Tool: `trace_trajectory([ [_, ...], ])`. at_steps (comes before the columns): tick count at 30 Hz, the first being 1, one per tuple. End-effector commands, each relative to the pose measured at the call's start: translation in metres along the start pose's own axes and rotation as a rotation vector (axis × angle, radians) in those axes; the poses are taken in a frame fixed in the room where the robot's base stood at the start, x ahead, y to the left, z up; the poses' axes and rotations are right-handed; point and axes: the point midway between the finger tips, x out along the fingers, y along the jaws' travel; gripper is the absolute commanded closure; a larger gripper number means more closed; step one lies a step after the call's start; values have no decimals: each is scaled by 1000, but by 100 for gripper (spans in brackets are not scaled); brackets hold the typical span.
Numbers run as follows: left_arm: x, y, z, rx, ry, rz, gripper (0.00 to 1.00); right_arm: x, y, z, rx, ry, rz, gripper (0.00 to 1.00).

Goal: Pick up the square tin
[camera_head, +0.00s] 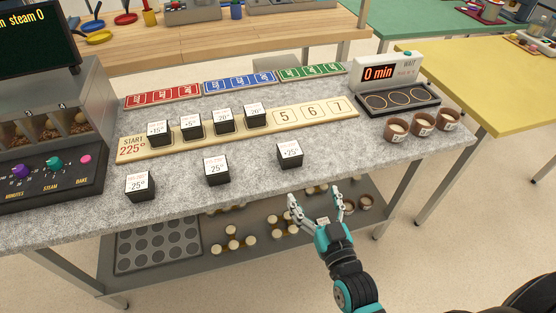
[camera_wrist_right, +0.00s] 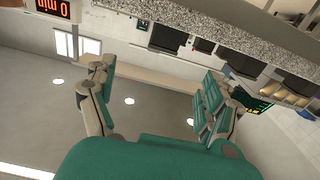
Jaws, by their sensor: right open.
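My right gripper (camera_head: 315,203) is open and empty in front of the grey counter's front edge, above the lower shelf in the head view. Its spread fingers also show in the right wrist view (camera_wrist_right: 157,76), with nothing between them. I cannot make out a square tin in either view. A dark tray with round hollows (camera_head: 158,247) lies on the lower shelf at the left. Part of the shelf is hidden behind my right gripper and arm. My left gripper is not in view.
Several dark cubes with white labels, such as one at the front (camera_head: 217,172), stand on the grey counter (camera_head: 250,182) and on a numbered board (camera_head: 345,108). Brown cups (camera_head: 397,130) stand at the right. Small cylinders (camera_head: 232,240) crowd the lower shelf.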

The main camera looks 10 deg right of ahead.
Motion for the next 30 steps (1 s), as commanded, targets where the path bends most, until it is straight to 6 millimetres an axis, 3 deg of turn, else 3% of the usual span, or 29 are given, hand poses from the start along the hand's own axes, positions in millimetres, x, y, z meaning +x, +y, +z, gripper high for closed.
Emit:
trace_trajectory([
  [6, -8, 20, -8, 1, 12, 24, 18, 49, -1, -3, 2, 3, 0, 15],
  [12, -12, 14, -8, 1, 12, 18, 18, 90, -2, -2, 2, 0, -1, 15],
  [23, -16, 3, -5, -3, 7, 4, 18, 121, -4, -3, 3, -1, -1, 15],
  [30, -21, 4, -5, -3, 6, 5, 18, 156, -9, -5, 1, -2, -1, 15],
])
